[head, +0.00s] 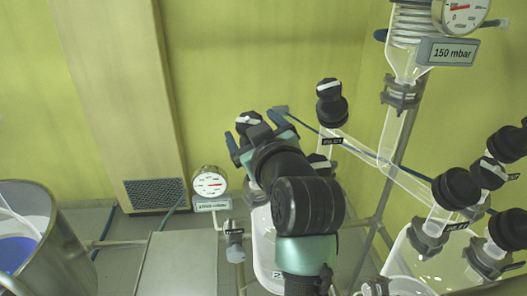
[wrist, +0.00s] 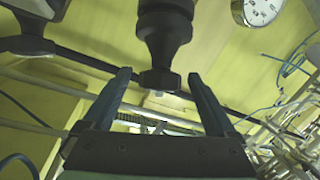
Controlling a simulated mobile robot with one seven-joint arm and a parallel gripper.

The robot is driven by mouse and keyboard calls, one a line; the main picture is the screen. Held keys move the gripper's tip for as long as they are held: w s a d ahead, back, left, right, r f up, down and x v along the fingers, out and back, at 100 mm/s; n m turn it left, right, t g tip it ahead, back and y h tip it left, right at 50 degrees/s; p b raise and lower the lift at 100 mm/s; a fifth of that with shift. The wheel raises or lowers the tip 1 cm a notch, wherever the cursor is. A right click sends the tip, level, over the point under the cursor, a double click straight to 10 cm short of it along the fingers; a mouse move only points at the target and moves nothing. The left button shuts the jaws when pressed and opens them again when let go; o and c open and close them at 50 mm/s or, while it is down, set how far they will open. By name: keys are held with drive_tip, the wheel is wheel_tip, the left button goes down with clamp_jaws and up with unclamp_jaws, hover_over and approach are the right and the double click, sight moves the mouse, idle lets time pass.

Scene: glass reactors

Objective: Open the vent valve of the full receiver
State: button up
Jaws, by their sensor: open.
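My gripper (head: 256,126) is open in the head view, its blue fingers on both sides of a black valve knob (head: 246,119) with a white mark. In the wrist view my gripper (wrist: 159,76) has its fingers apart, with a black valve (wrist: 164,32) between and beyond them; I cannot tell whether they touch it. A glass receiver (head: 264,238) stands below, largely hidden by my arm. Its fill level is unclear. A gauge (head: 209,182) with a label, too small to read surely, stands left of it.
More black valves stand close right, one upright (head: 331,103) and several at the far right (head: 456,188). Glass tubing (head: 408,183) and a metal post run between. A gauge labelled 150 mbar (head: 448,52) is top right. A steel vessel (head: 62,250) stands left.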

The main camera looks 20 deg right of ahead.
drive_tip(key=s+a+b, duration=0.1)
drive_tip(key=s+b, duration=0.1)
drive_tip(key=s, duration=0.6)
drive_tip(key=shift+r, duration=0.45)
